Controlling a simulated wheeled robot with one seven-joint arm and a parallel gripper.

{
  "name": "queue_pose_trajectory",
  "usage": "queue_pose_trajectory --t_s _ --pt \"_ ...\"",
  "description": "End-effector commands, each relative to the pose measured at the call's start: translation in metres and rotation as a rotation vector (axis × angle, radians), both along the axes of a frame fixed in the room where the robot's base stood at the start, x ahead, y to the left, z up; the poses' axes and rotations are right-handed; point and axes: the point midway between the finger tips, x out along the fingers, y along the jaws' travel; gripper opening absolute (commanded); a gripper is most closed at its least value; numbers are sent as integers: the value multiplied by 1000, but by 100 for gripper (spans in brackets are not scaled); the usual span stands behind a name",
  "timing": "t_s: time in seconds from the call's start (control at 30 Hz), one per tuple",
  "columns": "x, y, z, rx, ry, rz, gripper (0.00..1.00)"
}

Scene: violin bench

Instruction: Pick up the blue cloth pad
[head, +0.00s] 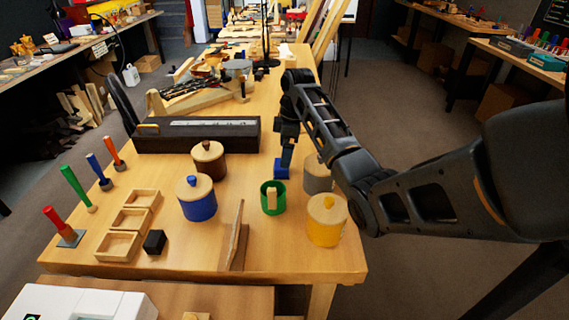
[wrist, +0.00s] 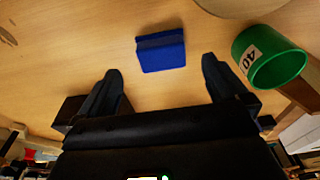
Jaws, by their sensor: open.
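The blue cloth pad (wrist: 161,50) lies on the wooden bench, with a raised fold or ridge along its upper side in the wrist view. In the head view the pad (head: 281,169) shows just below my gripper's fingers, behind the green cup. My gripper (wrist: 161,72) is open and empty. In the wrist view the pad lies between and just beyond the two fingertips, apart from both. In the head view my gripper (head: 287,155) points down at the pad and partly hides it; its height above the bench is hard to tell.
The green cup (wrist: 262,60) stands close to the right finger in the wrist view. A grey lidded pot (head: 318,176), a yellow pot (head: 326,222), a blue pot (head: 196,200) and a brown pot (head: 208,162) stand around. A long dark case (head: 190,144) lies left.

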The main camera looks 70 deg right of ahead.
Motion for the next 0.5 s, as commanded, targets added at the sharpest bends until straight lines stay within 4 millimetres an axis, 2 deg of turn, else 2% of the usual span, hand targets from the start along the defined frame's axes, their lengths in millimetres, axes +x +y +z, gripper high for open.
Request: queue_pose_trajectory --t_s 0.17,0.4,0.5 --pt "3 2 -17 1 1 -1 100" --pt "10 7 -50 -1 1 0 100" --pt "11 7 -57 -2 0 0 100"
